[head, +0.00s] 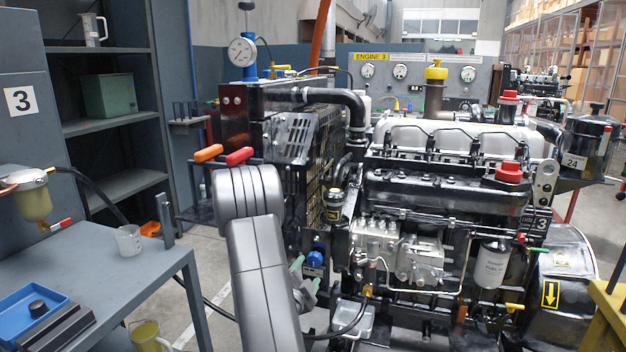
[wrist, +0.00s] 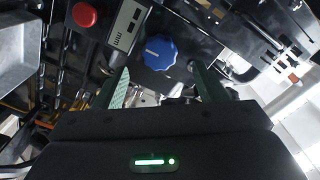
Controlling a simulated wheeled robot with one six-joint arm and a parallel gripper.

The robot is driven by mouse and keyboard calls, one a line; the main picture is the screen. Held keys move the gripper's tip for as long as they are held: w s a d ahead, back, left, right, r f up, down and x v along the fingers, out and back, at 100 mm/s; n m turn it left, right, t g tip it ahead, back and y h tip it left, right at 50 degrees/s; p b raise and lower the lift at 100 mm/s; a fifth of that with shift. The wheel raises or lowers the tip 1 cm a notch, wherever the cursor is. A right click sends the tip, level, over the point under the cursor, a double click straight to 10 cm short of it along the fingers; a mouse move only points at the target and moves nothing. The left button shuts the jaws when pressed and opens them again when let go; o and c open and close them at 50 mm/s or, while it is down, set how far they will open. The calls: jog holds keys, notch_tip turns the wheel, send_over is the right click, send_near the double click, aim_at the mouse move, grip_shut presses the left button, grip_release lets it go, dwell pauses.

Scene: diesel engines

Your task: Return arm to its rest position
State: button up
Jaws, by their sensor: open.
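My grey arm (head: 262,265) rises in front of the engine stand, left of the engine. My gripper (wrist: 161,70) is open in the wrist view, with its two green fingers apart and nothing held between them. A blue knob (wrist: 160,53) with a white mark shows just beyond and between the fingertips; I cannot tell whether they touch it. In the head view my arm partly hides the gripper (head: 304,274), whose green fingers show beside the blue knob (head: 314,259). The diesel engine (head: 450,190) stands to the right.
A red button (wrist: 84,15) and a small display (wrist: 127,27) sit near the knob. A grey workbench (head: 100,260) with a beaker (head: 128,240) and blue tray (head: 35,312) stands at left. Orange and red lever grips (head: 240,156) are close to my arm. Floor shows between bench and stand.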

jog(key=v, duration=0.7)
